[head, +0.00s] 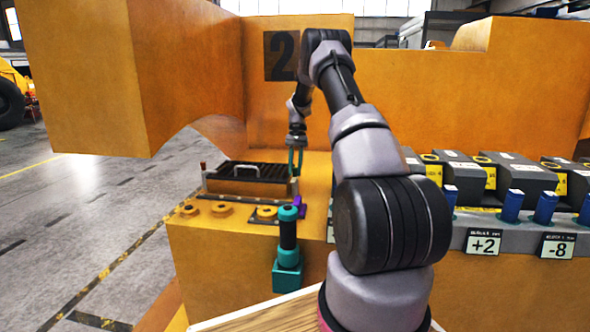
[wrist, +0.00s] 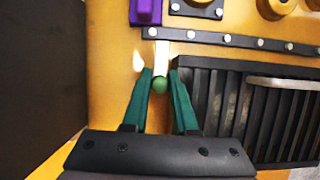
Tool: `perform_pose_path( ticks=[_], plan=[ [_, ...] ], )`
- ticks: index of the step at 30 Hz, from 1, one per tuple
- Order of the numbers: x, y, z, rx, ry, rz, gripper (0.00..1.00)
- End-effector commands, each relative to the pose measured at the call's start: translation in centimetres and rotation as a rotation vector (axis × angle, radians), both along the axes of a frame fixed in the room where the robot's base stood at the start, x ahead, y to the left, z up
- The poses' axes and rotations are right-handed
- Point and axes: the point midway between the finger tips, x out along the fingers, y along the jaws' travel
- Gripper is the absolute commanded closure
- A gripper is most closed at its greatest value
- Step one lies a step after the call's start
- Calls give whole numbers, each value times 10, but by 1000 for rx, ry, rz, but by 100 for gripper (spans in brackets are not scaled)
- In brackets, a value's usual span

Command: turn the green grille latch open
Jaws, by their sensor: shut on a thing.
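The green grille latch shows in the wrist view as a round green knob (wrist: 159,85), with a pale strip running up from it. It sits beside the black slatted grille (wrist: 215,105), which has a pale handle bar. My gripper (wrist: 160,76) has its green fingers on either side of the knob and is shut on it. In the head view my gripper (head: 295,160) reaches down at the right end of the grille (head: 250,170). The latch is too small to make out there.
A purple block (head: 300,207) sits close to the grille's right front. Yellow round knobs (head: 222,209) line the front ledge. A teal-and-black handle (head: 288,240) stands in front. Grey blocks with blue pegs (head: 512,206) fill the right. Open floor (head: 70,215) lies left.

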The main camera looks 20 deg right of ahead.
Motion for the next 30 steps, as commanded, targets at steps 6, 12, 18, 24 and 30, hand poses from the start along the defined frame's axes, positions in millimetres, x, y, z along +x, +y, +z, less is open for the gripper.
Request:
perform_pose_path(
  ticks=[6,12,18,24,30],
  plan=[
    [1,-1,1,-3,-3,36,100],
    [1,-1,1,-3,-3,40,100],
    [1,-1,1,-2,-3,40,100],
    [1,-1,1,-2,-2,39,44],
    [1,0,1,-2,-1,38,44]
  ],
)
